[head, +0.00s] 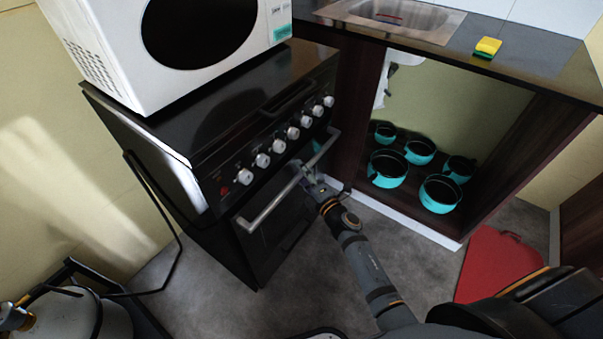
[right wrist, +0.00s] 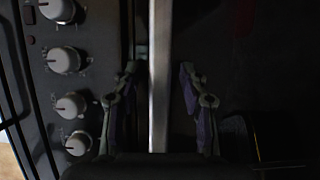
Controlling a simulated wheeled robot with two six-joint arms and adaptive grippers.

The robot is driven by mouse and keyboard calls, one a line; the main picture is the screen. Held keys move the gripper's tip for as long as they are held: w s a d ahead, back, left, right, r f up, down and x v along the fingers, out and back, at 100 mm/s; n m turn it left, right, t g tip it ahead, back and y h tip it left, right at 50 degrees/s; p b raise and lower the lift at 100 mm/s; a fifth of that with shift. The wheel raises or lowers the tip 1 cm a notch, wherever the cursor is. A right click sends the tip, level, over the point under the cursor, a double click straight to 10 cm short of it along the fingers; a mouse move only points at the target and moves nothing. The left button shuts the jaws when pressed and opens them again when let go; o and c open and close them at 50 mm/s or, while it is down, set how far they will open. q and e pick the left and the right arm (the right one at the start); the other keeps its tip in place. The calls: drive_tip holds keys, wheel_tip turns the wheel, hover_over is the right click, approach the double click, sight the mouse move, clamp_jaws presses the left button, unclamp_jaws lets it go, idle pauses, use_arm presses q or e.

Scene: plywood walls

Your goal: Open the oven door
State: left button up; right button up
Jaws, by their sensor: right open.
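The black oven (head: 225,135) stands at the left centre under a white microwave. Its door (head: 275,232) looks shut, with a pale bar handle (head: 268,208) across its top, below a row of white knobs. My right gripper (head: 306,176) is open at the middle of the handle. In the right wrist view the handle (right wrist: 158,110) runs upright between the two spread fingers of my right gripper (right wrist: 158,78), with a visible gap on each side.
The microwave (head: 205,45) sits on the stove top. To the right, an open cabinet holds several turquoise pots (head: 386,168). A red mat (head: 497,262) lies on the floor. A white tank (head: 70,315) with a black hose stands lower left.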

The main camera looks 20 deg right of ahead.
drive_tip(key=shift+c, duration=0.3)
clamp_jaws()
drive_tip(key=shift+f, duration=0.1)
